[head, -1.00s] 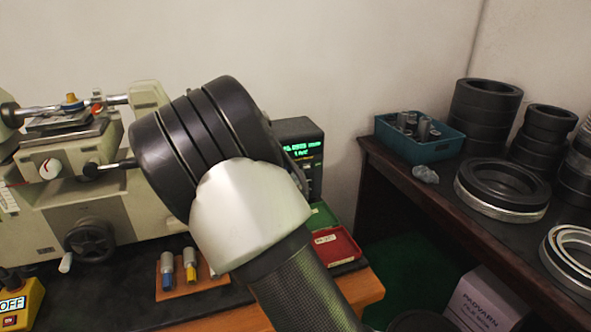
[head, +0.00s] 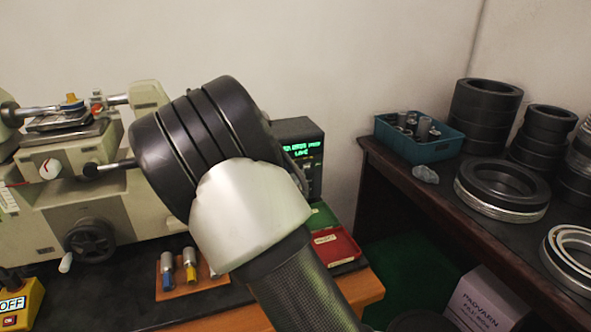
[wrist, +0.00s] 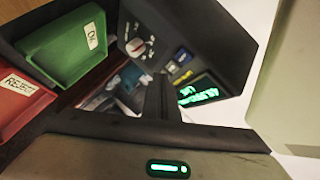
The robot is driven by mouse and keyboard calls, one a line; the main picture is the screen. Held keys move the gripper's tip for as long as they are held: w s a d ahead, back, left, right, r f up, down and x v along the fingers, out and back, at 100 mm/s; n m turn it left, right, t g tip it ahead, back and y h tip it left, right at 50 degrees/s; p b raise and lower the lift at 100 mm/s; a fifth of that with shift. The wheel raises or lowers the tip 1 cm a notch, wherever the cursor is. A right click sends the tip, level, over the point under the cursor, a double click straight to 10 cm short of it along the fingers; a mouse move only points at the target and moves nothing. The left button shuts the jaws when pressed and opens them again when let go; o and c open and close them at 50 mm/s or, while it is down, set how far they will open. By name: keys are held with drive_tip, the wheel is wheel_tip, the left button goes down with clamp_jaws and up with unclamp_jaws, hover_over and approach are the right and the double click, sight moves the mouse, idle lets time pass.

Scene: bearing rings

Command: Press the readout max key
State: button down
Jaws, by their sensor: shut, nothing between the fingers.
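The readout is a dark box (wrist: 215,35) with a green lit display (wrist: 200,90), a knob with a dial (wrist: 135,45) and a few small coloured keys (wrist: 180,62) in the wrist view. The key labels are too small to read, so I cannot tell which is max. My gripper (wrist: 158,84) is shut and empty, its fingertips close to the panel near the keys. I cannot tell whether they touch it. In the head view the readout (head: 308,137) shows partly behind my arm, which hides the gripper and keys.
A green tray (wrist: 62,50) and a red tray (wrist: 20,98) lie beside the readout. A cream measuring machine (head: 120,195) stands at the left. On the dark shelf (head: 395,175) at right are a teal bin (head: 420,148) and stacked bearing rings (head: 485,115).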

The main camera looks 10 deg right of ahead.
drive_tip(key=shift+w, duration=0.1)
drive_tip(key=shift+w+a, duration=0.1)
drive_tip(key=shift+w, duration=0.2)
drive_tip(key=shift+w, duration=0.3)
idle(0.7)
drive_tip(key=shift+s, duration=0.7)
drive_tip(key=s, duration=0.2)
drive_tip(key=s+d+b, duration=0.1)
drive_tip(key=s, duration=0.2)
idle(0.5)
idle(0.5)
